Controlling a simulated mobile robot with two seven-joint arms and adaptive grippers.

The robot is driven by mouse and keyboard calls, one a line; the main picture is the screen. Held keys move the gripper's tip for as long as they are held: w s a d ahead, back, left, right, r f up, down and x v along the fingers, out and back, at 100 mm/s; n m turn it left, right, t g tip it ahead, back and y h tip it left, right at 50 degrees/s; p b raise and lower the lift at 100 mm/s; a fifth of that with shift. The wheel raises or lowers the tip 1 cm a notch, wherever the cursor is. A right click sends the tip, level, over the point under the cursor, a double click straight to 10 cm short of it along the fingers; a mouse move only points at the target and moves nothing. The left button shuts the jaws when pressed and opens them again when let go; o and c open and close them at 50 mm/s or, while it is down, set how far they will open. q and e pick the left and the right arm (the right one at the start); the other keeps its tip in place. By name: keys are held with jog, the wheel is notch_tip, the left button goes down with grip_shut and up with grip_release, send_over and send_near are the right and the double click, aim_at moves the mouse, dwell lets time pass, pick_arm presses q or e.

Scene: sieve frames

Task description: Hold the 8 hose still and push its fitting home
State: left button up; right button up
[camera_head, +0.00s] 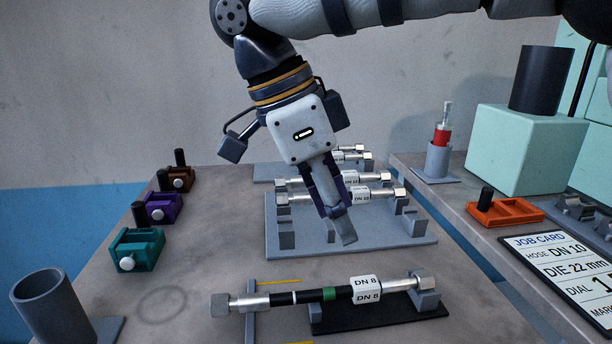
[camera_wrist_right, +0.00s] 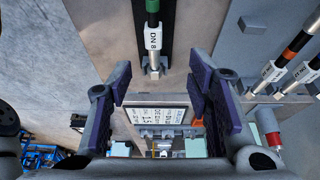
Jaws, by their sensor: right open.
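The DN 8 hose (camera_head: 308,295) lies level across the front of the table. It is black with a green band and a white DN 8 tag (camera_head: 366,290). A silver fitting (camera_head: 237,303) is at its left end, on a thin grey upright. Another fitting (camera_head: 415,281) is at its right end, by a grey block. My right gripper (camera_head: 338,208) hangs open and empty above and behind the hose, tilted down. In the right wrist view, the hose tag (camera_wrist_right: 153,37) and an end fitting (camera_wrist_right: 155,68) show beyond the open fingers. My left gripper is out of view.
A grey rack (camera_head: 375,233) behind holds other tagged hoses (camera_head: 365,195). Teal, purple and brown clamps (camera_head: 138,250) line the left side, with a grey cup (camera_head: 55,310) in front. A job card (camera_head: 562,265) and an orange clamp (camera_head: 505,211) lie on the right table.

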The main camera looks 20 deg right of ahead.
aim_at(370, 282)
jog(key=x, duration=0.8)
jog(key=s+x, duration=0.1)
jog(key=x, duration=0.3)
jog(key=shift+r, duration=0.1)
grip_shut()
dwell(1.0)
